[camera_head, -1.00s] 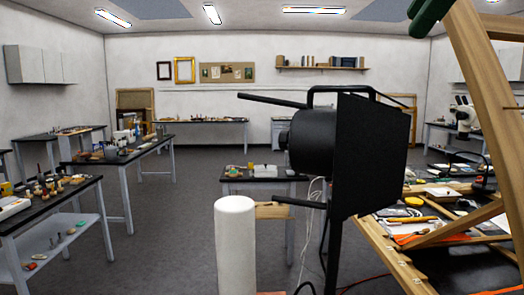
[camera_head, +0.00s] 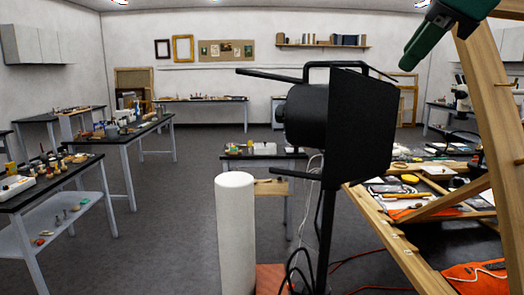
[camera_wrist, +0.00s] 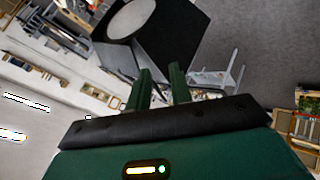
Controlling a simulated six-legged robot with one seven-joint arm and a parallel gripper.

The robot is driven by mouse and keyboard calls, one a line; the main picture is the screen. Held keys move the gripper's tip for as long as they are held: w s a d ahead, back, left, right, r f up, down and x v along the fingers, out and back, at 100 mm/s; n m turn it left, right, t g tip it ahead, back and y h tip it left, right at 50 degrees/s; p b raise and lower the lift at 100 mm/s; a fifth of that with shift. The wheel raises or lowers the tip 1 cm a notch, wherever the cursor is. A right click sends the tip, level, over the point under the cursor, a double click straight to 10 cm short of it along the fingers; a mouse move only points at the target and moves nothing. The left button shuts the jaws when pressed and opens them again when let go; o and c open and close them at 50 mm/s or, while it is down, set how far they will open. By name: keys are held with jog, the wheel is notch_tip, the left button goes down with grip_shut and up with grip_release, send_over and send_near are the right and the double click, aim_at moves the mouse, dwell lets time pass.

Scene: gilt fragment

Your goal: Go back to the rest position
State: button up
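My gripper (camera_wrist: 160,84) shows in the wrist view as two green fingers with a clear gap between them. Nothing is held in the gap; only the room behind shows through. In the head view a green end part of my arm (camera_head: 440,30) hangs at the upper right, in front of a wooden easel-like beam (camera_head: 485,120). Its finger gap cannot be made out there. A black studio lamp (camera_head: 345,130) stands left of it and below. The lamp appears beyond the fingers in the wrist view (camera_wrist: 178,35), tilted, with no visible contact.
A white cylinder (camera_head: 236,230) stands close in front, left of the lamp stand. Cables hang by the stand. A cluttered worktable (camera_head: 440,245) lies right. More benches (camera_head: 70,165) stand left and at the back. The grey floor (camera_head: 170,220) between them is clear.

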jog(key=s+a+f+m+g, duration=0.1)
jog(key=f+m, duration=0.3)
jog(key=f, duration=1.1)
jog(key=s+a+f+m+g+h, duration=0.1)
jog(key=s+f+m, duration=0.3)
jog(key=f, duration=1.2)
jog(key=s+a+f+m+g+h, duration=0.1)
jog(key=f+m, duration=0.3)
jog(key=f, duration=1.2)
jog(key=shift+s+a+f+m, duration=0.25)
jog(key=shift+s+a+m, duration=0.05)
jog(key=shift+s+a, duration=0.55)
